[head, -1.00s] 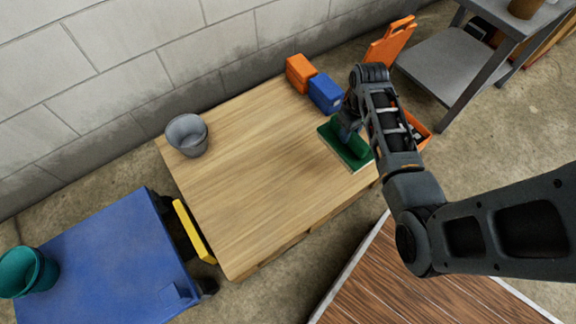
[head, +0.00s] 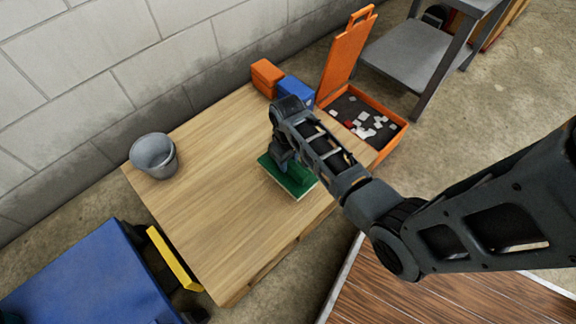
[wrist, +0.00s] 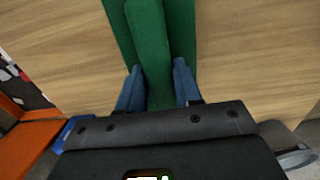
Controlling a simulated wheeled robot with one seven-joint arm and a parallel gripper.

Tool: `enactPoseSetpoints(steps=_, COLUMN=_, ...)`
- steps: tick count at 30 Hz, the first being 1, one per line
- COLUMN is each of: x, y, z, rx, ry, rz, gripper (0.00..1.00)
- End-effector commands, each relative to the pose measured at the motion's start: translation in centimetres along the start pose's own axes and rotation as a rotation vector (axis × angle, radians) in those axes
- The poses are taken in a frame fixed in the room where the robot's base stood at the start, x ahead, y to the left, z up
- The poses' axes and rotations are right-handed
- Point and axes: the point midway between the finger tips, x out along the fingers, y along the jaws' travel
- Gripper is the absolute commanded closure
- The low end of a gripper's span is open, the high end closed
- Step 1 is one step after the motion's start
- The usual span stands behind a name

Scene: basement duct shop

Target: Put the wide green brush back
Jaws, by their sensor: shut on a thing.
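The wide green brush (head: 299,186) is over the right part of the wooden table (head: 205,190). Its green block and pale lower edge show in the head view. In the wrist view its green handle (wrist: 150,40) runs between the two blue fingers. My gripper (wrist: 157,85) is shut on this handle. In the head view my gripper (head: 281,158) is partly hidden by my arm. I cannot tell whether the brush touches the tabletop or is just above it.
A grey bucket (head: 153,156) stands at the table's left. Orange (head: 267,77) and blue (head: 296,90) boxes stand at the back edge. An open orange bin (head: 390,140) with pale scraps is right of the table. A blue cart (head: 85,280) is at lower left. The table's middle is clear.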

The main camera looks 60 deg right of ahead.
Motion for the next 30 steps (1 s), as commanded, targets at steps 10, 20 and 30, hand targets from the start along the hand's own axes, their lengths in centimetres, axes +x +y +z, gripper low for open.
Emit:
enactPoseSetpoints(steps=10, x=2.3, y=0.0, z=-0.1, rx=-0.001, ry=0.001, rz=0.0, gripper=1.0)
enactPoseSetpoints(steps=20, x=2.6, y=0.0, z=0.0, rx=-0.001, ry=0.0, rz=0.0, gripper=0.54)
enactPoseSetpoints(steps=30, x=2.6, y=0.0, z=0.0, rx=-0.001, ry=0.0, rz=0.0, gripper=0.4)
